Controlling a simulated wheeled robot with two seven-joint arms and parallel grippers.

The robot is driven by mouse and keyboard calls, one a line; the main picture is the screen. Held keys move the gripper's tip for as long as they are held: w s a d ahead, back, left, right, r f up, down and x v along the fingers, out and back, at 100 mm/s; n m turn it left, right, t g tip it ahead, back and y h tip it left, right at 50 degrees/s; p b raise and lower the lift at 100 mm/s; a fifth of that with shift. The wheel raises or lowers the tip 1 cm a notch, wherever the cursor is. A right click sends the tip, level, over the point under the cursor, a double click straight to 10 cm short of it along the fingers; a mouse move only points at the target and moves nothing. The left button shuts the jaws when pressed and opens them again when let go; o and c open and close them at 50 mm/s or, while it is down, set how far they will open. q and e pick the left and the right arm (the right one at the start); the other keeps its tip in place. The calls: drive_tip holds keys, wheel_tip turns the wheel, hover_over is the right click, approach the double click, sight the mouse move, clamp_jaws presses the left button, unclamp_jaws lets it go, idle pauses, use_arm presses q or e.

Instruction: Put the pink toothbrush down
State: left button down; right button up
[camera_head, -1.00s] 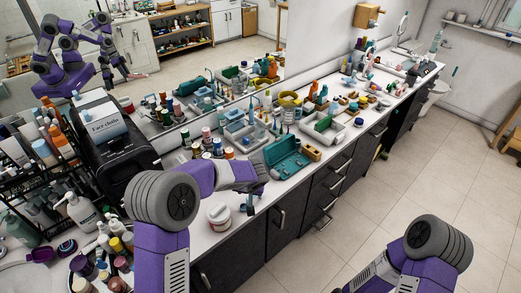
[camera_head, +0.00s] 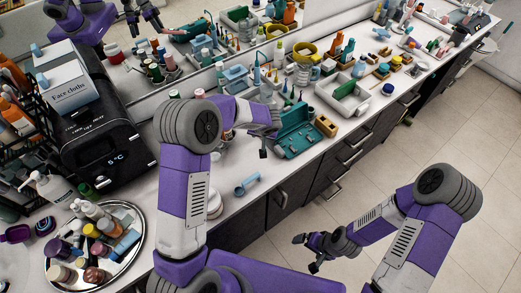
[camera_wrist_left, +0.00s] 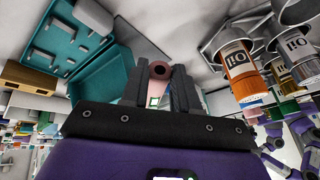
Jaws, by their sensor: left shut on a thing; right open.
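My left gripper (camera_head: 270,143) is over the counter, beside the near left end of the open teal case (camera_head: 312,142). In the left wrist view its two fingers are shut on a pink thing with a round end (camera_wrist_left: 158,74), seen nearly end-on. It looks like the pink toothbrush; most of its length is hidden. In the head view I cannot make it out. The teal case also shows in the left wrist view (camera_wrist_left: 98,82). My right gripper (camera_head: 313,256) is open and empty, over the floor in front of the drawers.
A blue cup (camera_head: 247,184) lies on the counter near its front edge, with bare counter around it. A wooden block (camera_head: 326,126) stands right of the case. A grey-white tray (camera_head: 345,98) is farther right. A round tray (camera_head: 128,258) of bottles is at left.

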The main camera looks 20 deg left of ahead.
use_arm(q)
drive_tip(key=f+b, duration=0.3)
drive_tip(key=f, duration=0.6)
drive_tip(key=shift+w+f+b, duration=0.1)
drive_tip(key=shift+w+b, duration=0.1)
drive_tip(key=shift+b, duration=0.15)
drive_tip(key=shift+f+b, duration=0.15)
drive_tip(key=shift+b, duration=0.2)
drive_tip(key=c, duration=0.8)
unclamp_jaws()
drive_tip(key=shift+c, duration=0.2)
drive_tip(key=shift+r+p, duration=0.45)
drive_tip(key=shift+p, duration=0.15)
drive_tip(key=v, duration=1.1)
drive_tip(key=shift+s+r, duration=0.25)
drive_tip(key=shift+s, duration=0.1)
